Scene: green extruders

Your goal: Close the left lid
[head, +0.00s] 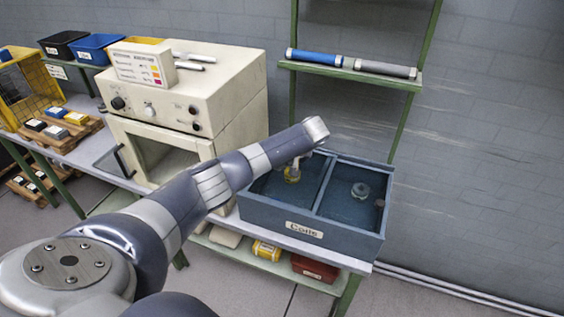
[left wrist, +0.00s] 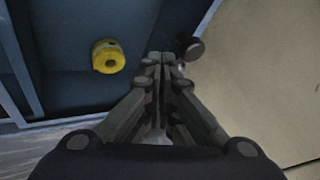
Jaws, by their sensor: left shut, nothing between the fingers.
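A blue-grey box (head: 275,218) labelled "Coils" stands on the bench with two compartments, both showing their insides. I cannot make out a separate left lid. A yellow coil (left wrist: 108,56) lies in the left compartment; a grey-green coil (head: 360,190) lies in the right one. My left gripper (head: 295,165) reaches down over the left compartment, mostly hidden by its arm in the head view. In the left wrist view its fingers (left wrist: 165,62) are shut and empty, close beside a dark round knob (left wrist: 191,49) near the box's edge. My right gripper is not in view.
A beige oven-like machine (head: 232,95) with its front door (head: 112,158) swung open stands left of the box. A shelf (head: 350,74) with a blue and a grey tube is behind. A dark round knob (head: 379,203) shows at the box's right side. Open floor lies to the right.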

